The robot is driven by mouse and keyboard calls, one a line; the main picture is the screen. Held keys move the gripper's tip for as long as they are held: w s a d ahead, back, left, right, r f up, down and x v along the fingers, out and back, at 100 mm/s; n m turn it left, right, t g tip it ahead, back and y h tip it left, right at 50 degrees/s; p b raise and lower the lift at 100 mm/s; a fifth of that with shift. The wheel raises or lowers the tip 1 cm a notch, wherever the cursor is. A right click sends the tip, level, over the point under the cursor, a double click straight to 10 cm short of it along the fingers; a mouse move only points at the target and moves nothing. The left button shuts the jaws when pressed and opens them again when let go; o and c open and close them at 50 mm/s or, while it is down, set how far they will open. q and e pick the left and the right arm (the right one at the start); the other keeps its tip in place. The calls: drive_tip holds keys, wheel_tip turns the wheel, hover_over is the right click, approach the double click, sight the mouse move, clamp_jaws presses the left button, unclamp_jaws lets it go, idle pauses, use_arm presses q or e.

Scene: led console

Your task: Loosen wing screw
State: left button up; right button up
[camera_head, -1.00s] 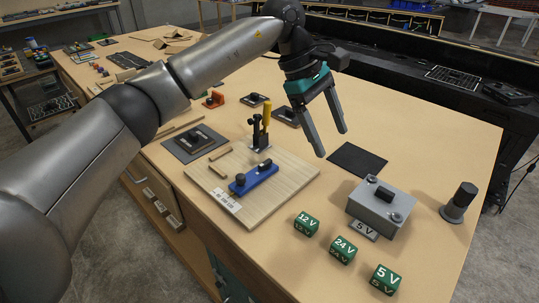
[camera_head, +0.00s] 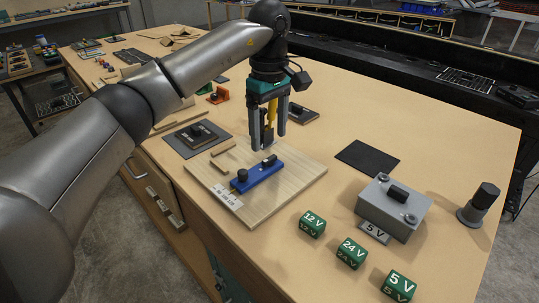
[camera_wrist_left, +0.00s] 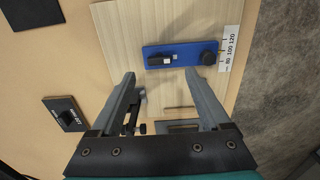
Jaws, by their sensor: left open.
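A blue bar (camera_head: 258,175) lies on a light wooden board, with a black round knob (camera_head: 242,175) at its near end. A small black wing-like piece (camera_head: 270,160), which looks like the wing screw, stands at its far end. In the left wrist view, the wing piece (camera_wrist_left: 160,60) and the round knob (camera_wrist_left: 208,58) sit on the blue bar (camera_wrist_left: 182,50). My left gripper (camera_head: 269,140) is open and empty, pointing down above the bar's far end. In the wrist view, the wing piece lies just beyond the gap between the fingertips (camera_wrist_left: 160,76).
A clamp with a yellow handle (camera_head: 272,112) stands behind my left gripper and is partly hidden by it. A grey box (camera_head: 393,208), green voltage cubes (camera_head: 313,223) and a dark mat (camera_head: 367,157) lie to the right. A scale label (camera_head: 226,196) is at the bar's near end.

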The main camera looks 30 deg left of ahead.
sight(269, 158)
use_arm(q)
wheel_tip(269, 158, down, 5)
drive_tip(key=shift+f+b, duration=0.15)
drive_tip(key=shift+b, duration=0.15)
clamp_jaws()
idle(0.6)
